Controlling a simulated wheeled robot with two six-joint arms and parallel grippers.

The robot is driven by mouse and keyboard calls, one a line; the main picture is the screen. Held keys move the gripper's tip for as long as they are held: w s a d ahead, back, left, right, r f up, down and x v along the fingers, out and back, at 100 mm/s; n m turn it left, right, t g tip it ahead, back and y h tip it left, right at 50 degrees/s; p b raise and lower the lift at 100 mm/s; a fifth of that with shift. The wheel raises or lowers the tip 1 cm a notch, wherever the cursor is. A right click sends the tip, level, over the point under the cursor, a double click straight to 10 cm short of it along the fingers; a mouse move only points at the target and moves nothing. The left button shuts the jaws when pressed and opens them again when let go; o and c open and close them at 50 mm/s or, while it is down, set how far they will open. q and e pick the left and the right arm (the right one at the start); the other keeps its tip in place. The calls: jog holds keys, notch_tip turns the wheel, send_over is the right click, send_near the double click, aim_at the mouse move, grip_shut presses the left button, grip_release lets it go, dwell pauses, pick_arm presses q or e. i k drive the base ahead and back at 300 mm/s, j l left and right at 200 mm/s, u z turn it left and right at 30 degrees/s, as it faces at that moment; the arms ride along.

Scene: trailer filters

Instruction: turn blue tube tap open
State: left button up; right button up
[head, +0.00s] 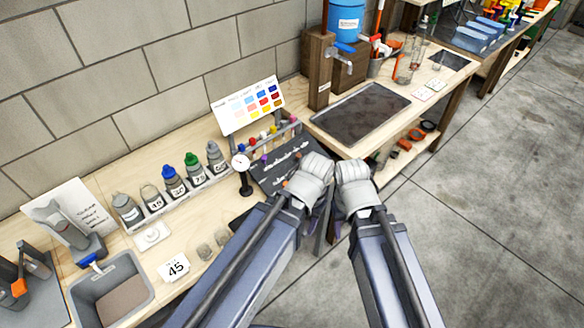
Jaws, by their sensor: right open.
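A rack (272,147) of small tubes with coloured tops stands at the middle of the bench, below a colour chart. I cannot tell which is the blue tube tap. My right gripper (355,185) is open, in front of the bench and apart from both. My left gripper (314,180) is beside it over the bench edge; its fingers are mostly hidden.
A dial gauge (242,163) stands left of a dark tray (285,165). Grey bottles (172,180) with coloured caps are further left, near a grey basin (110,288). Open floor (480,200) is on the right.

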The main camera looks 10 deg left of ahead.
aim_at(91, 258)
jog(key=k+u, duration=0.1)
jog(key=u, duration=2.15)
jog(key=k, duration=0.05)
